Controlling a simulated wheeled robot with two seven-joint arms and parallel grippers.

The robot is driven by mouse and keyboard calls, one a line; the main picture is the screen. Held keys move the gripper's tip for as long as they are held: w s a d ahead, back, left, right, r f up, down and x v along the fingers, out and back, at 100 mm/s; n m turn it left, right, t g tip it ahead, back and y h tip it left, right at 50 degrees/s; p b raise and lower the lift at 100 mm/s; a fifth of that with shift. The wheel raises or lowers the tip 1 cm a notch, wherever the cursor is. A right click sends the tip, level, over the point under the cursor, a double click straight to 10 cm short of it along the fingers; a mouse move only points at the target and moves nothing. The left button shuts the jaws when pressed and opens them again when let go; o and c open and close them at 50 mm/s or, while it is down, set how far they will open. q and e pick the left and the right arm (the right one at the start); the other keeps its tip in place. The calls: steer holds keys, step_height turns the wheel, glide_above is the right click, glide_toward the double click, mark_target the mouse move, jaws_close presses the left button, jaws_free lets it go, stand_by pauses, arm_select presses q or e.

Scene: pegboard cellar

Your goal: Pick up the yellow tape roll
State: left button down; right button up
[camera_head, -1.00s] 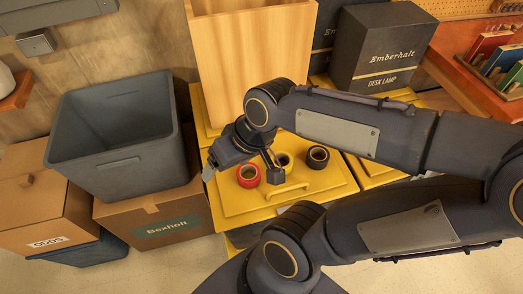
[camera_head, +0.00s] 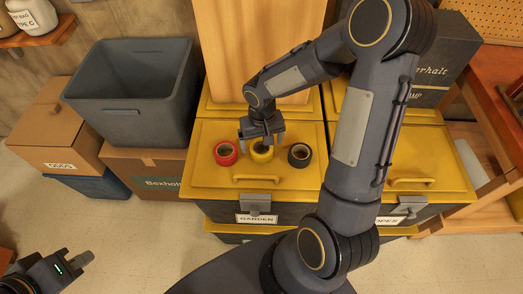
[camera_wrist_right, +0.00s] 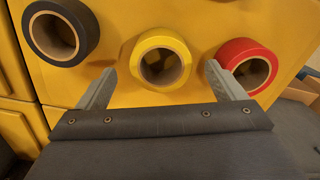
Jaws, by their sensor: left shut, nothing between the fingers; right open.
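The yellow tape roll (camera_head: 262,157) lies on a yellow lid, between the red tape roll (camera_head: 226,154) and the black tape roll (camera_head: 299,155). My right gripper (camera_head: 262,141) is open right at the yellow roll and partly covers it. In the right wrist view the yellow tape roll (camera_wrist_right: 161,38) shows its hole, centred between and just beyond the open fingertips (camera_wrist_right: 160,70). Whether a finger touches it, I cannot tell. My left gripper (camera_head: 84,259) is shut and empty at the lower left, over the floor, far from the rolls.
The lid (camera_head: 210,178) belongs to a bin labelled GARDEN and has a handle in front of the rolls. A wooden panel (camera_head: 250,50) stands behind. A grey open bin (camera_head: 130,110) on cardboard boxes is at left. The red and black rolls flank the gripper closely.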

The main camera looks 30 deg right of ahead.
mark_target(261, 152)
step_height(261, 152, down, 4)
steer(key=shift+r, duration=0.25)
steer(key=c, duration=1.1)
steer(key=shift+r, duration=0.1)
